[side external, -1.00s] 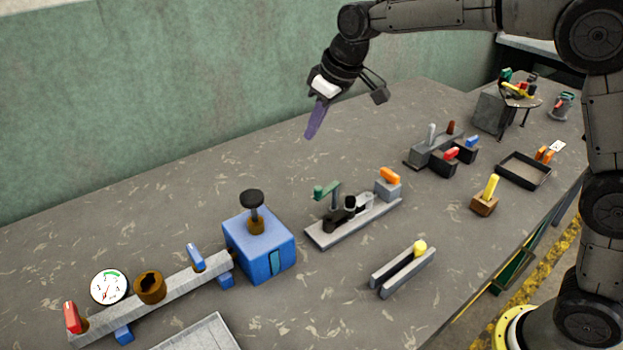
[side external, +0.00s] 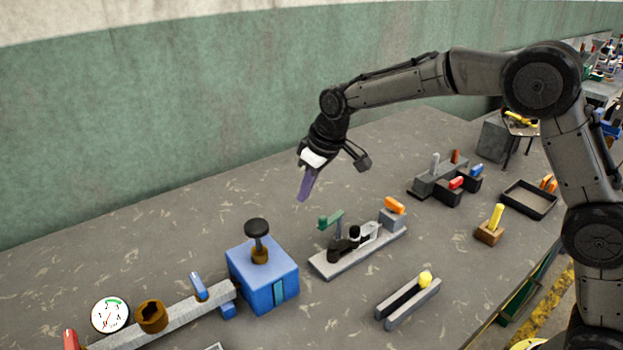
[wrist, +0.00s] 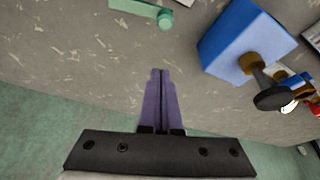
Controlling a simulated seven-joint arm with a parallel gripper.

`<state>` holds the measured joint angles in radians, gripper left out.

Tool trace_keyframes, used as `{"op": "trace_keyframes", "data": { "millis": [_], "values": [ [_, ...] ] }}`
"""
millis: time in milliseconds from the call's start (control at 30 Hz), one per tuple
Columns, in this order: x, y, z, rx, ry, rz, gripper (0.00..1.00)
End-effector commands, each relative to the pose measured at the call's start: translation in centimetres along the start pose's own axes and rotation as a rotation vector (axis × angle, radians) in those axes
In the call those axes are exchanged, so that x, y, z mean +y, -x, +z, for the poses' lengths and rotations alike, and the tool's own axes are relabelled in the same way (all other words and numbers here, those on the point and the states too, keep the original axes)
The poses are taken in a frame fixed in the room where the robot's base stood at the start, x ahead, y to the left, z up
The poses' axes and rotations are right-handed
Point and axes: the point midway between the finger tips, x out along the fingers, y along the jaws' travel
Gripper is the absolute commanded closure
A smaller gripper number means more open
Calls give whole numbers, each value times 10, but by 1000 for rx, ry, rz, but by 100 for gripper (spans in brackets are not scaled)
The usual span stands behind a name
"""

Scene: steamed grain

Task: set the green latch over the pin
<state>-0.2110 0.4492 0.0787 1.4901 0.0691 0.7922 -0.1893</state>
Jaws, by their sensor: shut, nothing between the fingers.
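The green latch (side external: 331,220) is a short bar with a rounded end, raised on a thin post at the left end of a grey base plate (side external: 384,240). It also shows at the top of the wrist view (wrist: 140,8), with its round end (wrist: 166,19) toward the right. My gripper (side external: 303,198) has purple fingers, pointing down. They are shut together and empty, in the air up and to the left of the latch. In the wrist view the fingertips (wrist: 160,72) are apart from the latch. I cannot clearly pick out the pin.
A black clamp (side external: 343,247) and an orange-topped grey block (side external: 392,218) share the plate. A blue box (side external: 262,275) with a black knob (side external: 257,228) stands left of it. A slotted grey rail (side external: 405,305) lies in front. The table behind the plate is clear.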

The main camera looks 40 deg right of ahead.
Motion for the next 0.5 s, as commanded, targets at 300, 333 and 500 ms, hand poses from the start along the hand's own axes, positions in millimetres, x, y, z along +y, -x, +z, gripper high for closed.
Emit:
{"op": "trace_keyframes", "data": {
  "millis": [300, 333, 500],
  "values": [
    [0, -37, 13, 2, 0, 0, 100],
    [0, -36, 17, 1, 0, 0, 100],
    [0, -31, 32, 0, 0, 0, 100]
  ]
}}
